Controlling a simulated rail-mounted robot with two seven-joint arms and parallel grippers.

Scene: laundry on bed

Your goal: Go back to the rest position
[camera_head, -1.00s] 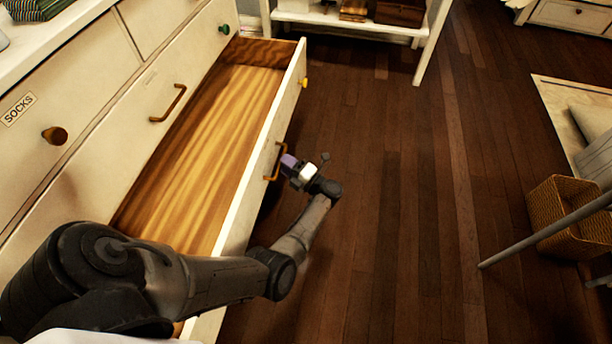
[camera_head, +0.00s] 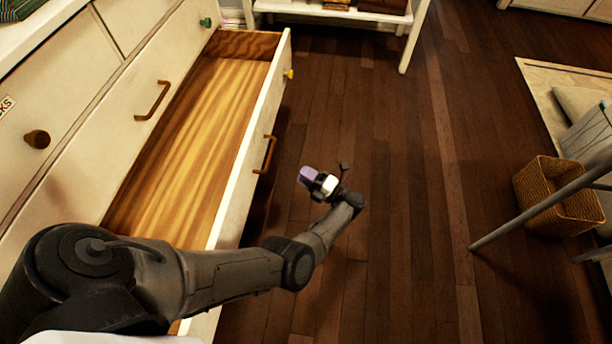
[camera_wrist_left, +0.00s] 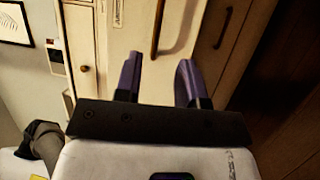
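My left gripper (camera_head: 306,175), with purple fingers, is in the air to the right of the open drawer's front, apart from its brown handle (camera_head: 265,154). In the left wrist view my left gripper (camera_wrist_left: 160,78) has its two fingers spread with nothing between them. The open drawer (camera_head: 185,140) of the white dresser is empty where I can see into it; my arm hides its near end. My right gripper is not in view.
A wicker basket (camera_head: 558,195) stands on the floor at the right, behind a slanted grey pole (camera_head: 540,207). A white shelf unit (camera_head: 335,12) is at the back. The dark wooden floor (camera_head: 400,200) between is clear.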

